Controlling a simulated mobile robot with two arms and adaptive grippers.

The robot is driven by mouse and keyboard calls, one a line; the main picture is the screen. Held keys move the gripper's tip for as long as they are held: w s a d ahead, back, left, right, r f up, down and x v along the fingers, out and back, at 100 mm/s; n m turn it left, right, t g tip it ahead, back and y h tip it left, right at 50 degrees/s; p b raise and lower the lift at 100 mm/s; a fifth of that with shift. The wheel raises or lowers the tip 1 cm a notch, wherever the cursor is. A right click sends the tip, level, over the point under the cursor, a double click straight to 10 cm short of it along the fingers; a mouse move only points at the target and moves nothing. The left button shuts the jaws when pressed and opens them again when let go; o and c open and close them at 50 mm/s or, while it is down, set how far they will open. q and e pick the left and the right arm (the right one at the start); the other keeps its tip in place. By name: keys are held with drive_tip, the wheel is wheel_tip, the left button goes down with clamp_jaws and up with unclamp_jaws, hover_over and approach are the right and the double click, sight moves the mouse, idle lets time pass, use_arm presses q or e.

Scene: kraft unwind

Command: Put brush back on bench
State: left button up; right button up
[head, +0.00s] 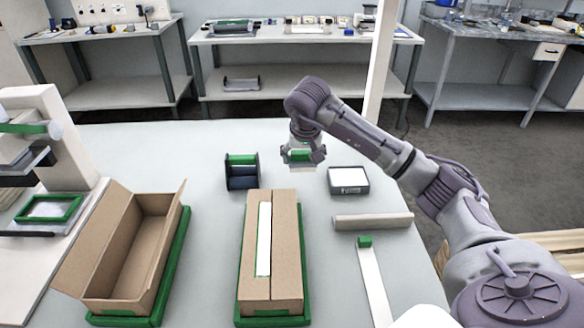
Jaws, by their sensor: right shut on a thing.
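My right gripper (302,160) hangs over the far middle part of the pale bench (205,215), pointing down. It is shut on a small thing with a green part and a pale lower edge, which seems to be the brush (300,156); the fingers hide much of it. The held thing appears to be above the bench top, between a dark holder with a green roll (241,172) and a dark tray with a white pad (348,180). My left gripper is out of view.
An open cardboard box (133,250) and a closed box with a white strip (285,250) rest on green trays. A kraft roll (373,221) and a long pale strip with a green end (372,280) lie at right. A press-like stand (50,140) is at left.

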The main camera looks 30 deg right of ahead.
sight(293, 155)
drive_tip(key=w+f, duration=0.1)
drive_tip(key=w+a+f, duration=0.1)
drive_tip(key=w, duration=0.1)
wheel_tip(293, 155, down, 3)
drive_tip(key=shift+f+p, duration=0.2)
drive_tip(key=shift+p, duration=0.3)
drive_tip(key=shift+f, duration=0.45)
drive_tip(key=o, duration=1)
drive_tip(key=shift+f, duration=0.1)
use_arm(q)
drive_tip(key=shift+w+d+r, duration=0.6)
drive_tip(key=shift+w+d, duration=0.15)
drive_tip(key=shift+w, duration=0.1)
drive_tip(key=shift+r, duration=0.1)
use_arm(e)
drive_tip(key=shift+r, duration=0.4)
use_arm(q)
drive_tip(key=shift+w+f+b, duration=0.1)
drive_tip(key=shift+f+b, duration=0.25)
drive_tip(key=shift+b, duration=0.05)
use_arm(e)
drive_tip(key=v, duration=1.1)
drive_tip(key=shift+s+a+r, duration=0.1)
drive_tip(key=shift+a+r, duration=0.05)
drive_tip(key=shift+r, duration=0.1)
